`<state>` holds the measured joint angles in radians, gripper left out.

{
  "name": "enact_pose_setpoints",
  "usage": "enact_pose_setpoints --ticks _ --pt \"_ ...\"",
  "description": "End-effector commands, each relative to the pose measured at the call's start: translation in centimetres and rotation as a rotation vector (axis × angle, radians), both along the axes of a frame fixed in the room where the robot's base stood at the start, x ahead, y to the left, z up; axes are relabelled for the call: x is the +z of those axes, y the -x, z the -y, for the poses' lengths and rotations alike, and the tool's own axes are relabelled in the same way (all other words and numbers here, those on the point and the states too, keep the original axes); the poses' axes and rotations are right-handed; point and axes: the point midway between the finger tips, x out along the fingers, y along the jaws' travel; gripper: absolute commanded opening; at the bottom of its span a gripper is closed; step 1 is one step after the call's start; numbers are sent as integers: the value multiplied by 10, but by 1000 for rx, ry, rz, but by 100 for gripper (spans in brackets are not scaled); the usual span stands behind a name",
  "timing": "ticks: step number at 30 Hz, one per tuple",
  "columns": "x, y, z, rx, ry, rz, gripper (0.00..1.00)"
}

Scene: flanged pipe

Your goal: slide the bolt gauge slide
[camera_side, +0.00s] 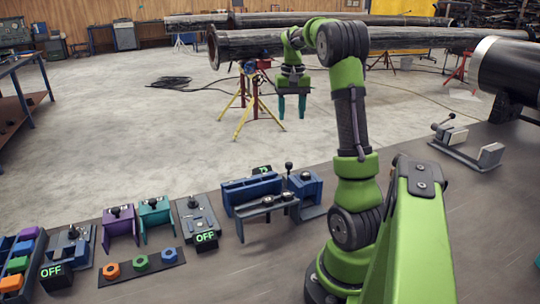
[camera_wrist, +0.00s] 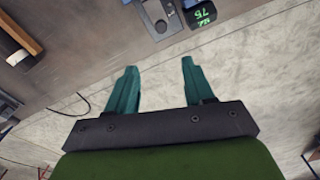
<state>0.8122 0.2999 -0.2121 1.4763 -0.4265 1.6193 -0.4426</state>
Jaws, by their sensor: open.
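My gripper (camera_side: 292,112) is open and empty, with its two teal fingers hanging down. In the side view it is raised beyond and above the bench's far edge. It also shows in the wrist view (camera_wrist: 159,66), with nothing between the fingers. A blue fixture (camera_side: 250,188) with a dark sliding part and black knobs (camera_side: 267,201) stands on the bench, below the gripper in the side view. I take it as the likely bolt gauge, but no label confirms this. A small green-lit display (camera_side: 262,170) is partly hidden behind it. The wrist view shows a lit display (camera_wrist: 200,12) beside a grey part with a round knob (camera_wrist: 158,20).
Left of the fixture are a grey switch panel (camera_side: 198,216) reading OFF, teal and purple brackets (camera_side: 155,216), and a strip of coloured nuts (camera_side: 141,263). A clamp (camera_side: 468,147) sits at right. A flanged pipe (camera_side: 240,44) lies behind the gripper. The front middle of the bench is clear.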

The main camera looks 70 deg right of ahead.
Motion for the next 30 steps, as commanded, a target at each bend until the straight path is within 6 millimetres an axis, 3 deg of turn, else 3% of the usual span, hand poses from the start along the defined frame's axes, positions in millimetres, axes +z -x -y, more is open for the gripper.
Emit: enact_pose_setpoints --ticks 7,21,30 --pt "-23 1 -5 21 -22 -8 52" --pt "-124 1 -6 19 -22 -7 52" --pt "-164 0 -6 20 -20 -5 52"
